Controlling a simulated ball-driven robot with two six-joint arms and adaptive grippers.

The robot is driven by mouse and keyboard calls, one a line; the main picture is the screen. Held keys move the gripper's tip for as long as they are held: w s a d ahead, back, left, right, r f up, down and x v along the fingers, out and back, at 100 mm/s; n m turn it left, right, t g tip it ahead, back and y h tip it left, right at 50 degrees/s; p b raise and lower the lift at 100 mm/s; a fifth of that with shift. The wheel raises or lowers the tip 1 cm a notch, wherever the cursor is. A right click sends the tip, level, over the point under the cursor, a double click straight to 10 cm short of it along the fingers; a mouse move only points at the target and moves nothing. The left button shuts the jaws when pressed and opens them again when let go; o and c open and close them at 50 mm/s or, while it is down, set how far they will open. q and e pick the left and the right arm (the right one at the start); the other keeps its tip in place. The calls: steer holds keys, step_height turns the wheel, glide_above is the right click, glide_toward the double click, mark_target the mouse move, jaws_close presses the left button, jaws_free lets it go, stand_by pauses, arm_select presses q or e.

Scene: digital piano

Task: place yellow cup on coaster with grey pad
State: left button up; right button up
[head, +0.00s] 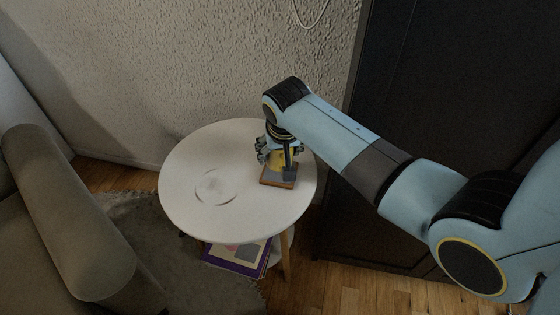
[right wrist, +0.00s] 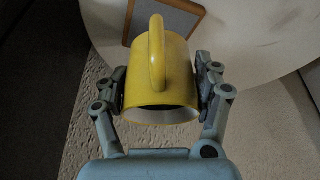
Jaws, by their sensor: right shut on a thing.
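The yellow cup (head: 277,160) is held by my right gripper (head: 277,155) over the round white table, mostly hidden by the gripper in the head view. In the right wrist view the yellow cup (right wrist: 157,78) sits between the two fingers of my right gripper (right wrist: 160,92), its handle facing the camera. The coaster with grey pad (head: 277,182) lies on the table at or just below the cup. Its wooden rim and grey pad (right wrist: 183,20) show behind the cup in the right wrist view. I cannot tell whether cup and coaster touch. My left gripper is out of view.
The white table (head: 185,165) also bears a clear round dish-like thing (head: 215,187) left of the coaster. Books (head: 235,258) lie on a lower shelf. A sofa (head: 70,220) stands at left and a dark cabinet (head: 400,90) at right. The table's left side is otherwise clear.

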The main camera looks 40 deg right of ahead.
mark_target(280, 160)
step_height(280, 160, down, 3)
steer(key=shift+f+b, duration=0.1)
steer(key=shift+b, duration=0.4)
steer(key=o, duration=1.4)
steer(key=shift+a+r, duration=0.1)
steer(key=shift+r, duration=0.35)
steer(key=p+v, duration=0.4)
steer(key=v, duration=0.7)
steer(key=shift+s+r+p, duration=0.15)
steer(key=shift+p, duration=0.2)
steer(key=shift+s, duration=0.1)
